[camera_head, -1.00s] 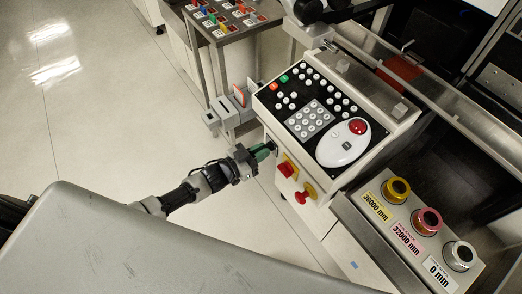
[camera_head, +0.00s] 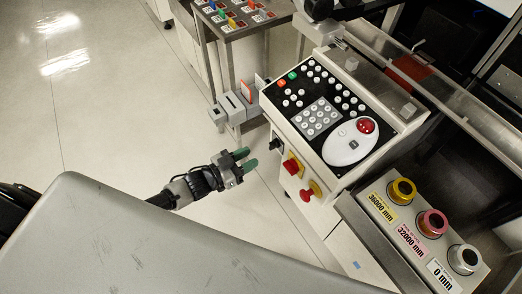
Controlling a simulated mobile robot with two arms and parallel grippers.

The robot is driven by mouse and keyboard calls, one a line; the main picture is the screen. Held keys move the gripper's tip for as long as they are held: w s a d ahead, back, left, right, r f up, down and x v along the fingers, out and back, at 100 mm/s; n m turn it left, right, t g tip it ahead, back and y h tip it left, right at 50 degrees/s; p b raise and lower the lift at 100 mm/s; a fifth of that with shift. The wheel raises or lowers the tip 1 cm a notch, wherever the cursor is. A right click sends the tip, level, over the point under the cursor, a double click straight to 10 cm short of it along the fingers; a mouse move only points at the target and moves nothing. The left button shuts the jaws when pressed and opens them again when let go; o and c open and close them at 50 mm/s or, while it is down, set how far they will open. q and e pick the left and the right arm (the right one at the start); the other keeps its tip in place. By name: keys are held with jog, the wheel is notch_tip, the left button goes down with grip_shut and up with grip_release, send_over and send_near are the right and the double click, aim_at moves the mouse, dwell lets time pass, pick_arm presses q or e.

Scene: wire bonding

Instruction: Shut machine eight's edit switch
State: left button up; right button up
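The machine (camera_head: 335,155) has a sloped black control panel with white buttons and a white pad. On its front face is a small black switch (camera_head: 275,145), with a red knob on a yellow plate (camera_head: 291,166) and a second red knob on yellow (camera_head: 308,191) to its right. I cannot read a label naming the edit switch or the machine's number. My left gripper (camera_head: 245,160) is left of the front face, apart from the black switch. Its two green-tipped fingers are parted with nothing between them. My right gripper is not in view.
A metal box with yellow, pink and white spools (camera_head: 432,223) stands at the right. A grey bracket with an orange piece (camera_head: 245,92) juts out left of the machine. A rack of coloured parts (camera_head: 235,15) is behind. Open floor lies left.

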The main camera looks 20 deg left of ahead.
pick_arm(q)
jog(key=v, duration=0.4)
dwell(0.4)
jog(key=s+a+f+n+g+y, duration=0.1)
jog(key=s+a+f+y, duration=0.15)
jog(key=f, duration=0.45)
jog(key=s+a+f+n+g+y, duration=0.1)
jog(key=s+f+n+g+y, duration=0.15)
jog(key=f, duration=0.45)
jog(key=s+a+f+g+y, duration=0.1)
jog(key=s+a+f+y, duration=0.2)
jog(key=f, duration=0.4)
jog(key=s+d+f+g+y, duration=0.1)
jog(key=s+f+g, duration=0.3)
jog(key=s, duration=0.9)
jog(key=s+d+f+n+g+y, duration=0.1)
jog(key=s+d+f+g+y, duration=0.1)
jog(key=s+f, duration=0.7)
jog(key=s+d+g, duration=0.1)
jog(key=s+g, duration=0.1)
jog(key=s, duration=0.2)
jog(key=shift+s+d+f+g, duration=0.35)
jog(key=shift+s+f, duration=0.05)
jog(key=shift+n, duration=0.25)
